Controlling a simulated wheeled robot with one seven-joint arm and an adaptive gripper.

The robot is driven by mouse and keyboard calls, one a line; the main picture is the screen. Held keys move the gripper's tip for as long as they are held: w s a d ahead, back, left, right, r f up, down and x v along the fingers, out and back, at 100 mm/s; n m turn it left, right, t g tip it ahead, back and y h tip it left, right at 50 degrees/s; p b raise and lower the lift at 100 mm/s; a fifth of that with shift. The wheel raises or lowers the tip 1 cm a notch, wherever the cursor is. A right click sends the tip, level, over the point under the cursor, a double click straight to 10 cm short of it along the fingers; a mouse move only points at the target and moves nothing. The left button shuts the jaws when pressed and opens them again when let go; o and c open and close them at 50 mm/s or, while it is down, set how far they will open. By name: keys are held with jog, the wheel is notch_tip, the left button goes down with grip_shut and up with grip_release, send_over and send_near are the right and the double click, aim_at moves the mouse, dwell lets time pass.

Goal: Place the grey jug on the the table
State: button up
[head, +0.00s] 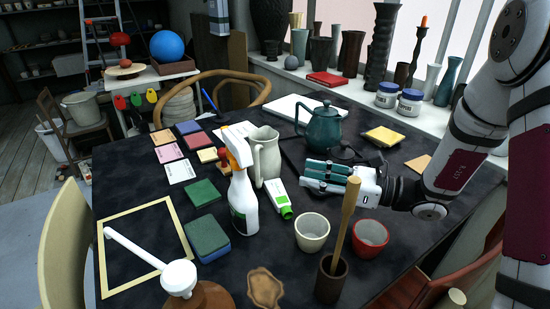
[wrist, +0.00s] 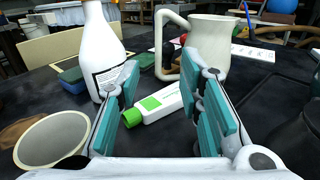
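The pale grey jug (head: 266,158) stands upright on the dark table (head: 120,205), just behind and right of a white spray bottle in the head view. In the wrist view the jug (wrist: 210,45) stands ahead, beyond the fingertips, with its handle on the left. My gripper (head: 308,177) is low over the table, to the right of the jug and apart from it. The jug's lower part is partly hidden by the right finger there.
The spray bottle (head: 243,192) and a white tube with a green cap (head: 280,198) are close to the jug. A teal teapot (head: 320,127) stands behind my gripper. A cream cup (head: 312,232), a red-rimmed cup (head: 370,238) and a brown mortar with pestle (head: 331,278) stand in front.

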aim_at(258, 183)
jog(key=b+x, duration=0.1)
jog(key=x, duration=0.7)
jog(key=shift+a, duration=0.1)
jog(key=shift+f+b+x, duration=0.15)
jog(key=shift+b+x, duration=0.35)
jog(key=shift+x, duration=0.85)
jog(key=shift+f+b+x, duration=0.1)
jog(key=shift+b+x, duration=0.35)
jog(key=shift+x, duration=0.9)
jog(key=shift+s, duration=0.1)
grip_shut()
jog(key=shift+r, duration=0.1)
